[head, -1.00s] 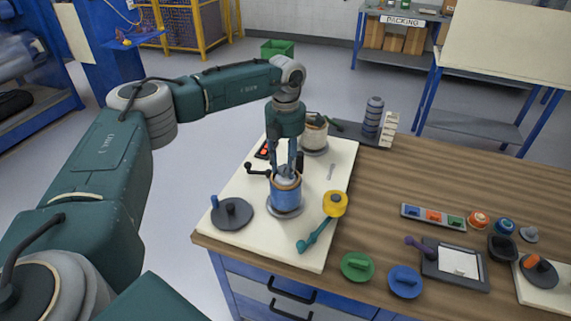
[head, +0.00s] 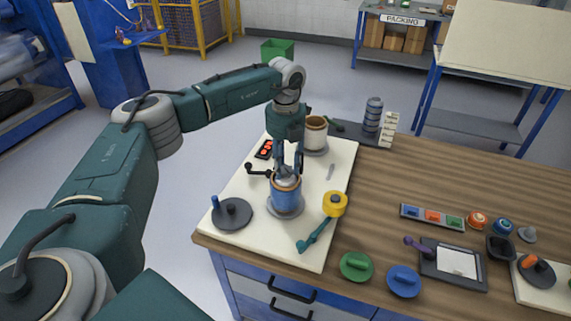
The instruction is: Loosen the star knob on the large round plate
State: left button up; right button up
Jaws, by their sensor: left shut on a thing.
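My left gripper (head: 288,172) points straight down over a blue cylinder (head: 286,196) with an orange-brown rim. The cylinder stands upright on a grey round plate (head: 287,213) on the white board. The fingers are shut on a small part at the cylinder's top, which by its place is the star knob. The fingers hide its shape. A dark grey disc (head: 233,214) with a blue peg lies to the left. My right gripper is not in view.
A beige pot (head: 315,138) stands behind the gripper. A black crank (head: 258,170) is to its left. Green (head: 356,266) and blue (head: 404,281) discs lie on the wooden bench.

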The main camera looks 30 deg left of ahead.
aim_at(287, 170)
pick_arm(q)
jog(key=n, duration=0.4)
jog(key=shift+n, duration=0.3)
jog(key=shift+n+p, duration=0.5)
jog(key=shift+n, duration=1.3)
jog(key=o, duration=1.1)
jog(key=shift+d, duration=0.1)
jog(key=shift+o, duration=0.2)
notch_tip(287, 170, up, 12)
jog(key=shift+d, duration=0.1)
